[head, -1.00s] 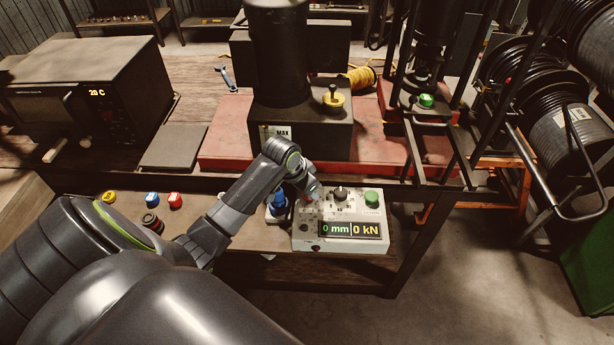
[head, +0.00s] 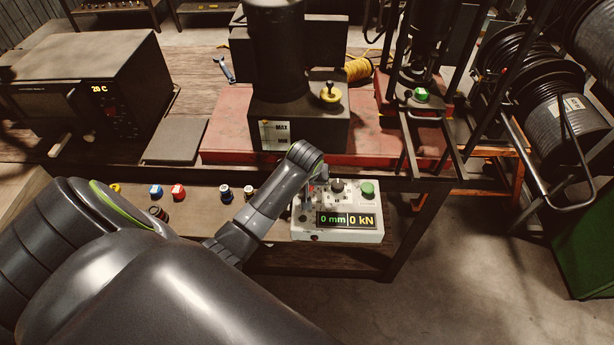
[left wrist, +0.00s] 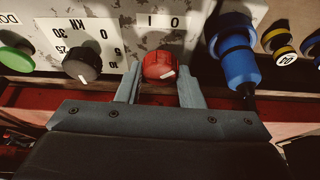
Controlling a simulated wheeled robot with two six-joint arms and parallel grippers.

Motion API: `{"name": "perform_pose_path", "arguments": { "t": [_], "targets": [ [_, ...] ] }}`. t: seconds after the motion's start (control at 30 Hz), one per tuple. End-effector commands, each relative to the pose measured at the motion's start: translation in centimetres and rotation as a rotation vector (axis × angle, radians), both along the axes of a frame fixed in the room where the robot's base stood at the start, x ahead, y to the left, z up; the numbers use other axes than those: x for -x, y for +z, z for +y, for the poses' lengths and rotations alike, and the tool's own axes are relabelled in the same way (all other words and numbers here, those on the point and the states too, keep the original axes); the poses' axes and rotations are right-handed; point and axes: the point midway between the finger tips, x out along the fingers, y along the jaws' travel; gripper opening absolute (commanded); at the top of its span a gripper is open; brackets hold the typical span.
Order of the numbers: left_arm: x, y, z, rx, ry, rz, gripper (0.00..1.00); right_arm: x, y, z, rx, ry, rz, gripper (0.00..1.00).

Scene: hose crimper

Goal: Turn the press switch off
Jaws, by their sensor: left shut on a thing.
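The white press control box (head: 350,236) sits on the lower shelf, its display (head: 346,219) reading "0 mm" and "0 kN". The red switch knob (left wrist: 158,66) shows in the left wrist view below its "0" and "I" marks. A white pointer line lies on the knob, toward its lower right in the picture. My left gripper (left wrist: 159,85) has a finger on each side of the knob and is shut on it. In the head view my left gripper (head: 309,197) is at the box's left part, where the arm hides the knob. My right gripper is not in view.
A black knob (head: 337,186) and a green button (head: 367,188) are on the same box. A blue connector (left wrist: 236,58) stands close beside the right finger in the wrist view. Several small coloured caps lie left on the shelf. The red press base (head: 225,140) is behind.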

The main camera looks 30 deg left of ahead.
Motion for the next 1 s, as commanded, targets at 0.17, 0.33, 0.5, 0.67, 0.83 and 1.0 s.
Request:
{"name": "perform_pose_path", "arguments": {
  "t": [0.17, 0.33, 0.5, 0.67, 0.83, 1.0],
  "targets": [
    [-0.18, 0.19, -0.01, -0.001, 0.036, -0.005, 0.11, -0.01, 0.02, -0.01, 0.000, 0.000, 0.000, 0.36],
    [-0.17, 0.19, 0.02, -0.002, 0.047, -0.005, 0.11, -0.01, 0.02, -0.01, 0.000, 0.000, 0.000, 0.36],
    [-0.17, 0.19, 0.02, -0.002, 0.047, -0.005, 0.11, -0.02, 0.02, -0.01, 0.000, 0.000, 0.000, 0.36],
    [-0.17, 0.19, 0.02, -0.002, 0.047, -0.005, 0.38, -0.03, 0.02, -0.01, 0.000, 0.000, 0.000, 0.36],
    [-0.11, 0.13, 0.01, -0.001, 0.046, -0.003, 0.56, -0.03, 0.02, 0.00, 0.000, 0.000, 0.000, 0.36],
    [-0.06, 0.06, -0.01, 0.000, 0.046, -0.001, 0.56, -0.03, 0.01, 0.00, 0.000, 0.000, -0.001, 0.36]
  ]
}}
